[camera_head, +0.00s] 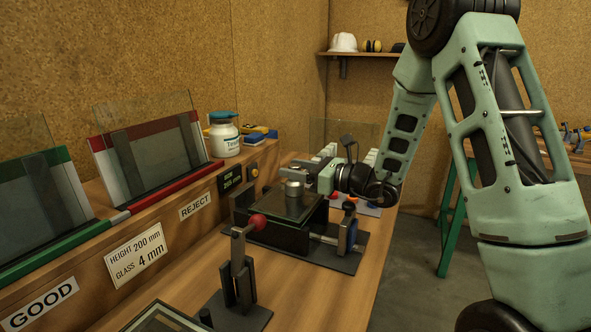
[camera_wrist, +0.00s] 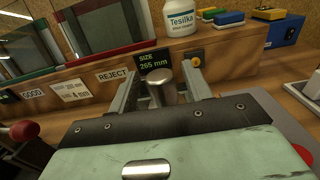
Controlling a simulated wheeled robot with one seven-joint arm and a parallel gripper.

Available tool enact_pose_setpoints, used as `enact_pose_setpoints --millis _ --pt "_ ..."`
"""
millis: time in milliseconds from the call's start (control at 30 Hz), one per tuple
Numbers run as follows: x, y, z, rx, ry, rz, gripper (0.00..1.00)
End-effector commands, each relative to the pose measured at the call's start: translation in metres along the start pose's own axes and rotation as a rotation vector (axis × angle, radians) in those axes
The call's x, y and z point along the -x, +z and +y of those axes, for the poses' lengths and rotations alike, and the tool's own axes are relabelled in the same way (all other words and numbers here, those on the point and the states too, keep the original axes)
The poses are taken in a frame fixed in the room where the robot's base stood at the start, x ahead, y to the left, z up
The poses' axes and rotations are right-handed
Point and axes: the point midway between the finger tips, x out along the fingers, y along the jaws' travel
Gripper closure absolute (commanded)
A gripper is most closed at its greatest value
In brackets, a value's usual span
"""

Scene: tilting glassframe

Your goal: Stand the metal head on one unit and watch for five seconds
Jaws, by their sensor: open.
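The metal head (camera_head: 294,190) is a short silver cylinder. In the head view it appears upright on the glass-topped dark unit (camera_head: 281,237) on the bench. In the wrist view the metal head (camera_wrist: 160,84) shows between the two fingers of my gripper (camera_wrist: 164,72), with gaps at its sides. My gripper (camera_head: 308,178) is open, close to the metal head from the right in the head view. Whether a finger touches it cannot be told. Two framed glass units, one red-edged (camera_head: 150,157) and one green-edged (camera_head: 37,195), lean in the rack at the left.
A white jar (camera_head: 224,136) stands on the ledge behind. Bare bench shows at the front right.

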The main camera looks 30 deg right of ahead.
Motion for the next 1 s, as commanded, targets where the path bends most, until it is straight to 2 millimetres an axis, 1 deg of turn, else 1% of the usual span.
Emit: enact_pose_setpoints --millis 300,400,500,600,700,1000 --pt "0.066 -0.002 -0.002 0.0 -0.008 0.001 0.51" --pt "0.085 -0.002 -0.001 0.0 -0.007 0.001 0.51" --pt "0.1 -0.001 -0.001 0.0 -0.006 0.0 0.51" --pt "0.11 -0.001 -0.001 0.0 -0.005 0.001 0.51" --pt "0.116 -0.001 0.0 0.0 -0.003 0.0 0.51" --pt "0.117 -0.001 0.0 0.0 -0.002 0.0 0.51"
